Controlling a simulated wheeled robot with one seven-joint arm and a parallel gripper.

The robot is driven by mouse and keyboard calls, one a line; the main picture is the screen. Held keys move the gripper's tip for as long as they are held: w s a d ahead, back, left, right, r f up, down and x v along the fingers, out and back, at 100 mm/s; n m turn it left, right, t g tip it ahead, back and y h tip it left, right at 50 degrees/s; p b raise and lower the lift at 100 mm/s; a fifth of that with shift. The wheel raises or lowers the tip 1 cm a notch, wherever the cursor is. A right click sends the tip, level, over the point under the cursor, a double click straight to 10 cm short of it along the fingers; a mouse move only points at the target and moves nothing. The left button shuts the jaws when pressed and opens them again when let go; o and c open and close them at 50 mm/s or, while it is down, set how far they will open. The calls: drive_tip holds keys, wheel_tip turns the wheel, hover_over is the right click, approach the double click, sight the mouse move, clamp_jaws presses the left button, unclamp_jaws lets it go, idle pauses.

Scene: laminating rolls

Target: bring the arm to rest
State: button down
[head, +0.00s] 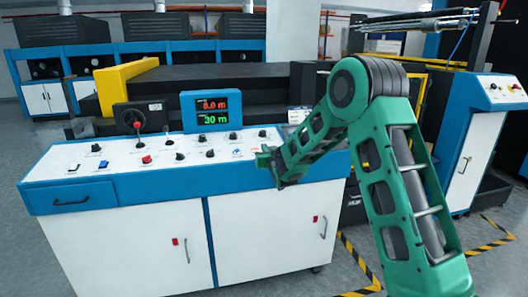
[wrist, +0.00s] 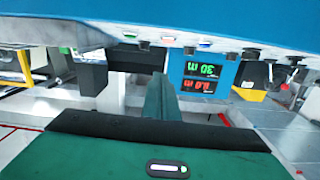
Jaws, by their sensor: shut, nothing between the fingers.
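My green arm reaches in from the right side of the head view, bent at a dark elbow joint. My gripper (head: 268,163) is at the right end of the control console (head: 130,190), in front of its panel. In the wrist view my gripper (wrist: 160,98) points away from the camera, its fingers together and nothing seen between them. The wrist picture is upside down, with the console along its top. I cannot tell whether the gripper touches the console.
A blue and white cabinet (head: 470,150) stands at the right. Yellow-black striped tape (head: 358,262) marks the grey floor.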

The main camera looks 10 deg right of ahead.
idle(0.3)
drive_tip(key=s+d+m+g+h, duration=0.1)
drive_tip(key=s+d+g, duration=0.2)
drive_tip(key=s+d, duration=0.55)
drive_tip(key=s+d+m+g+h, duration=0.1)
drive_tip(key=s+d+g, duration=0.35)
drive_tip(key=s, duration=0.65)
drive_tip(key=s+d+m+g+h, duration=0.1)
drive_tip(key=s+d+g+h, duration=0.1)
drive_tip(key=s+d, duration=0.65)
drive_tip(key=s+a+f+m+g+y, duration=0.1)
drive_tip(key=s+g, duration=0.3)
drive_tip(key=s, duration=1.4)
drive_tip(key=s+a+f+m+g+y, duration=0.1)
drive_tip(key=s+a+m+g+y, duration=0.1)
drive_tip(key=s, duration=1.6)
drive_tip(key=shift+s+a+f+g+y, duration=0.4)
drive_tip(key=shift+a+g+y, duration=0.2)
drive_tip(key=shift+a+g, duration=0.45)
drive_tip(key=shift+w, duration=0.1)
